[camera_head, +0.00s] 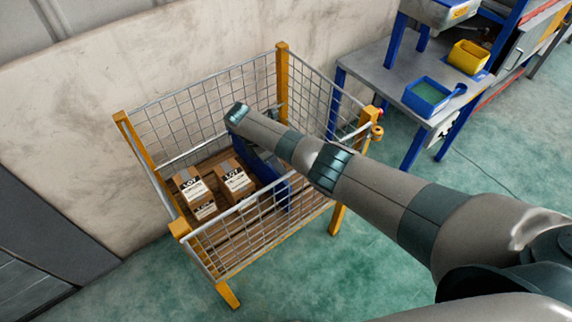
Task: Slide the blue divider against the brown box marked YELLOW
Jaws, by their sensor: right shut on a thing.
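The blue divider (284,194) stands upright inside a wire-mesh cage, partly hidden behind my right arm and the front mesh. My right gripper (238,114) is at the end of the arm, over the far end of the divider, and is shut on it; its fingertips are hard to make out. A brown box (235,178) with a white LOT label stands to the left of the divider, with a gap that I cannot judge. Another brown box (189,184) with a LOT label stands further left. The small lower words on the labels are not clear. My left gripper is not in view.
The cage has yellow corner posts (282,75) and a wooden floor (248,232). Its mesh walls surround the boxes. A grey table (385,75) with a blue bin (427,96) and a yellow bin (468,57) stands to the right. A wall is behind the cage.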

